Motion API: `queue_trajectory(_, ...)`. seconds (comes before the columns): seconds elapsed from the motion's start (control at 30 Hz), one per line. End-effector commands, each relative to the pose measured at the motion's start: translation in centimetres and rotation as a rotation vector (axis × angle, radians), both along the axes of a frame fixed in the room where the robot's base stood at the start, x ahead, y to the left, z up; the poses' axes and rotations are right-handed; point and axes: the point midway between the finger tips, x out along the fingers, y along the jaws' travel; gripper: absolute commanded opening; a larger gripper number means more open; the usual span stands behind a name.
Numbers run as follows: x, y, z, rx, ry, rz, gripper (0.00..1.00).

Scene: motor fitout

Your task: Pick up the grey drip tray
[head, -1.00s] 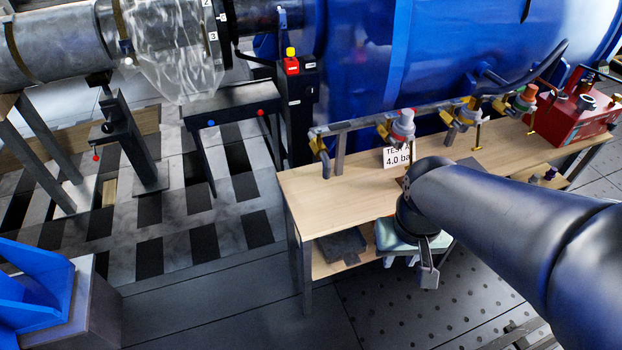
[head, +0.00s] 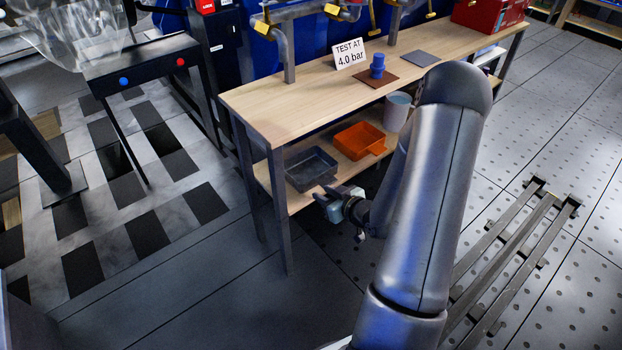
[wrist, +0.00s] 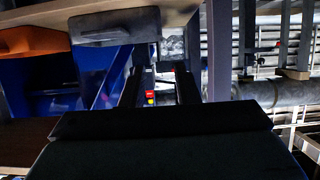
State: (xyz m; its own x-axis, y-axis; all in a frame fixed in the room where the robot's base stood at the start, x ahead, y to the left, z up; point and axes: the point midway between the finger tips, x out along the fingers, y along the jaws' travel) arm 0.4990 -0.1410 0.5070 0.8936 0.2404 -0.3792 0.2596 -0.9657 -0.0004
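The grey drip tray (head: 311,181) is a shallow, open, rectangular dark grey tray on the lower shelf of the wooden bench, near its left end. In the wrist view the grey tray (wrist: 115,27) shows at the upper left, beside the shelf edge. My gripper (head: 323,199) is just in front of the shelf, close to the tray's front right corner and apart from it as far as I can tell. In the wrist view my gripper (wrist: 160,82) has its two dark fingers apart with nothing between them.
An orange tray (head: 359,140) stands right of the grey tray on the lower shelf (head: 334,178), with a light bucket (head: 397,110) beyond. The bench top (head: 262,93) overhangs them, and its legs (head: 279,210) stand left. Floor in front is clear; metal rails (head: 500,250) lie right.

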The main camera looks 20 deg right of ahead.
Motion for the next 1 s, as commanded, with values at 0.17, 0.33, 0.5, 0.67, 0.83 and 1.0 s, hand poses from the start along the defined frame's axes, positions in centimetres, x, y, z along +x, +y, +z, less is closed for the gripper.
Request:
queue_trajectory(0.17, 3.6, 1.1, -1.7, 0.000, 0.000, 0.003, 0.28)
queue_trajectory(0.33, 6.8, 2.0, -3.1, -0.001, 0.001, 0.003, 0.28)
queue_trajectory(0.5, 9.0, 2.5, -3.9, 0.000, 0.002, 0.001, 0.28)
queue_trajectory(0.67, 9.8, 2.7, -4.2, -0.001, 0.003, 0.000, 0.28)
queue_trajectory(0.83, 11.9, 3.4, -5.2, -0.002, 0.002, 0.002, 0.28)
queue_trajectory(1.0, 13.8, 4.0, -5.8, -0.001, 0.002, 0.001, 0.28)
